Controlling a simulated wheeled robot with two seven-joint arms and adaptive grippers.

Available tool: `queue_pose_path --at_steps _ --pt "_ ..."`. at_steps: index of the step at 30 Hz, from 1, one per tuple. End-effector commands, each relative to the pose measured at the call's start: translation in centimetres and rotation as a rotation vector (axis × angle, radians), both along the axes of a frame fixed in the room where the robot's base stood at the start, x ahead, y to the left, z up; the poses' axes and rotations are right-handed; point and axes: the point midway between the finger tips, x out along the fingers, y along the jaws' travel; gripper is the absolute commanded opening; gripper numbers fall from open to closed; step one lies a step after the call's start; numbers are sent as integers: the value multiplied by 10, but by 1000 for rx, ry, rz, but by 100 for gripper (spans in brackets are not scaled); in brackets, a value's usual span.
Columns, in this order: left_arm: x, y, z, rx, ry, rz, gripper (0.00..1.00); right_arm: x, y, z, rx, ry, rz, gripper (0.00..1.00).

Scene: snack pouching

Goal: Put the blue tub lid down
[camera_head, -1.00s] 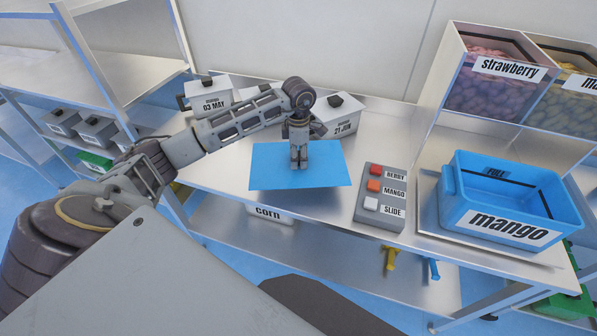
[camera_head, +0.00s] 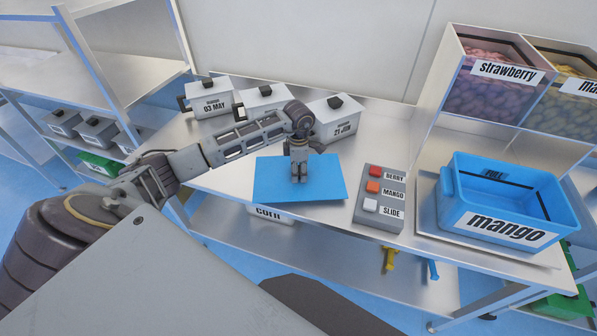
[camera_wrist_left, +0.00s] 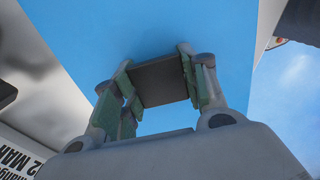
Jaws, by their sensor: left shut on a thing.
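The blue tub lid (camera_head: 325,188) is a flat blue sheet over the front part of the bench, left of the button panel. My left gripper (camera_head: 299,178) is above its middle and shut on its dark handle. In the left wrist view the handle (camera_wrist_left: 160,82) sits between the two fingers, with the blue lid (camera_wrist_left: 110,35) filling the space behind it. The blue tub (camera_head: 510,206) labelled mango stands open at the right end of the bench. I cannot tell whether the lid touches the bench top. My right gripper is not in view.
A grey button panel (camera_head: 381,200) stands just right of the lid. Several white lidded boxes, one marked 21 JUN (camera_head: 337,120), stand behind it. Strawberry bin (camera_head: 492,90) is at the back right. A corn box (camera_head: 270,214) shows below the lid's front edge.

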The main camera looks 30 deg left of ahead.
Motion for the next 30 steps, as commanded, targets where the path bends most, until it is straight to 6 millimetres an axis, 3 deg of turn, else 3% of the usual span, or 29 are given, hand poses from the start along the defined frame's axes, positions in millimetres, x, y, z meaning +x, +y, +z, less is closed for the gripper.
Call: queue_pose_path --at_steps 17,18,22,30 --pt "0 1 -12 1 0 0 16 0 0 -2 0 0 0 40" --pt "0 0 -12 1 1 0 46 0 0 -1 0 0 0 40" --pt "0 0 -12 1 1 0 62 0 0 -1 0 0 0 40" --pt "0 1 -12 1 1 0 65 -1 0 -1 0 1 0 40"
